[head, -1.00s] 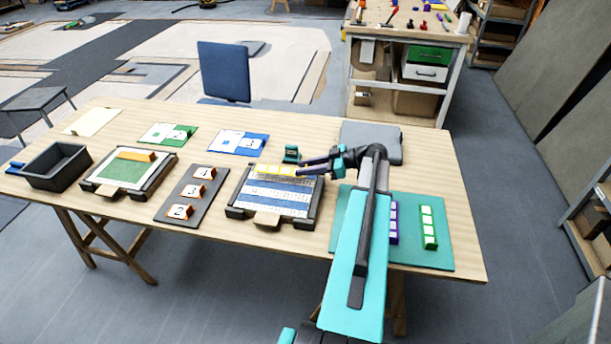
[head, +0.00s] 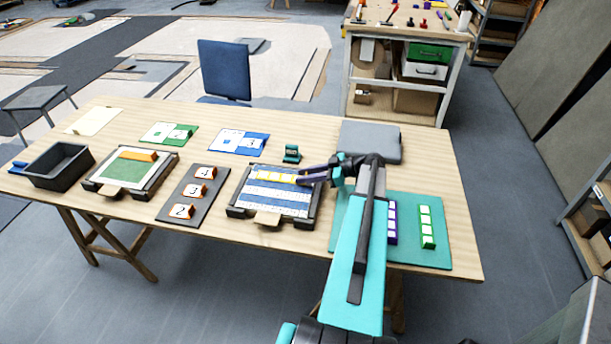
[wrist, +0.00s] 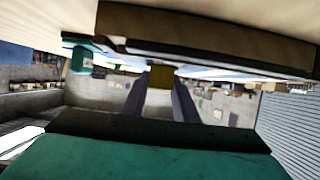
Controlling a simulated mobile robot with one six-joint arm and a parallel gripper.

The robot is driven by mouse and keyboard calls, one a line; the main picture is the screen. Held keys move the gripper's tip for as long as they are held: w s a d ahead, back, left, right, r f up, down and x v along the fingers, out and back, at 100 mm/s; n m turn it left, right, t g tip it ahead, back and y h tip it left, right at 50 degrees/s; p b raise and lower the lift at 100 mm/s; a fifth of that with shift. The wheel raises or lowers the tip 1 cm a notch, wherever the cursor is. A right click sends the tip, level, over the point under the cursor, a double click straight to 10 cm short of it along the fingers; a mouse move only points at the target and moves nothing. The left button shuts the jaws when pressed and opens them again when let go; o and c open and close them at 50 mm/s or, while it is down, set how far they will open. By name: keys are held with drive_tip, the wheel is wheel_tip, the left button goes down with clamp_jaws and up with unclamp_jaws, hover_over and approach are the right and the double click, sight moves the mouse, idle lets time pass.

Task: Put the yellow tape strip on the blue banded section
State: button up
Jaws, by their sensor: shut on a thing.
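The blue banded section (head: 262,191) is a panel of blue and white stripes in a dark frame near the table's middle. The yellow tape strip (head: 276,175), with pale squares along it, lies across the panel's far edge in the head view. I cannot tell whether it touches the panel or is just above it. My gripper (head: 308,177) reaches in from the right and is shut on the strip's right end. In the wrist view, the yellow end (wrist: 161,76) shows between the two fingers.
A green panel (head: 122,175), a dark board with numbered orange pieces (head: 190,193) and a dark bin (head: 57,166) stand to the left. A small teal object (head: 292,153) is behind my gripper. A teal mat (head: 425,258) with purple and green strips is at right.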

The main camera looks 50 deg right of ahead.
drive_tip(key=shift+f, duration=0.1)
drive_tip(key=o, duration=1)
drive_tip(key=b+v, duration=0.5)
drive_tip(key=v, duration=0.7)
drive_tip(key=shift+r, duration=0.25)
